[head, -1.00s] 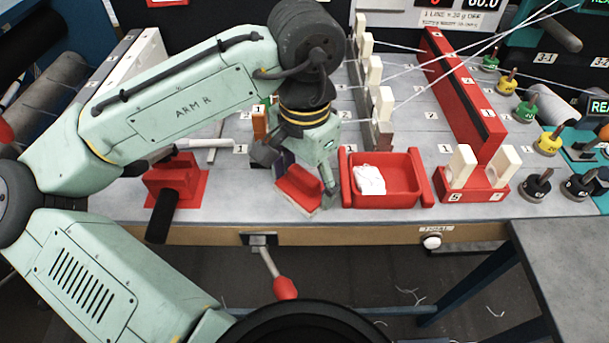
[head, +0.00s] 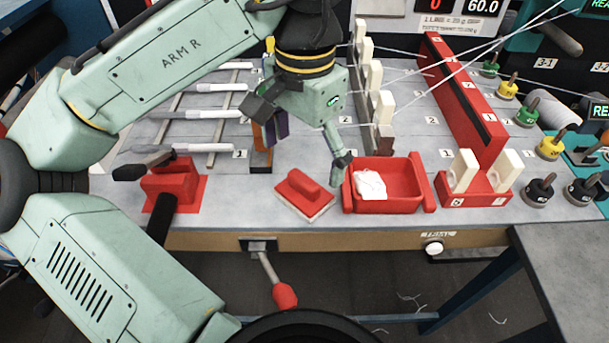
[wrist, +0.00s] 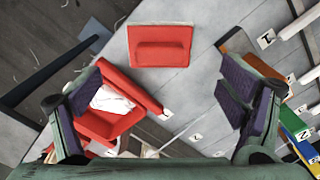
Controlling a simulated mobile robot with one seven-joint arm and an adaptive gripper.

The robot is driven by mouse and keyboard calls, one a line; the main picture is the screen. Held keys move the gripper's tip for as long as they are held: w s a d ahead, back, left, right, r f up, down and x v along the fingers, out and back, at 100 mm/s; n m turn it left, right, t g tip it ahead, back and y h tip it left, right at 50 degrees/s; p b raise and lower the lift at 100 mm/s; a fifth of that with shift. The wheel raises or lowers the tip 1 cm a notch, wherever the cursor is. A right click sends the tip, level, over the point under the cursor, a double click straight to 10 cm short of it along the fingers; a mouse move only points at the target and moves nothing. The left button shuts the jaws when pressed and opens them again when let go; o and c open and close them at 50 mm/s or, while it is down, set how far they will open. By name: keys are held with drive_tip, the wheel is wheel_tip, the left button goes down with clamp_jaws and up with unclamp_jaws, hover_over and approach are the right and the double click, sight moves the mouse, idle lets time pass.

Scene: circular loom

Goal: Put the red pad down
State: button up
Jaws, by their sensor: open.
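The red pad (head: 304,194), a red block-handled plate with a pale underside, lies flat on the grey table near its front edge. It also shows whole in the wrist view (wrist: 160,46), with its raised handle facing up. My gripper (head: 300,135) is open and empty, raised above and behind the pad. In the wrist view its two dark-padded fingers (wrist: 165,100) stand wide apart, and the pad lies beyond them, touching neither.
A red tray (head: 404,182) with a white cloth (head: 369,184) stands just right of the pad. A red block with a black handle (head: 171,188) is to the left. A red stand with white pegs (head: 476,186) is farther right. Bare table surrounds the pad's left side.

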sight(304, 178)
wheel_tip(304, 178, up, 5)
drive_tip(key=shift+r, duration=0.15)
idle(0.5)
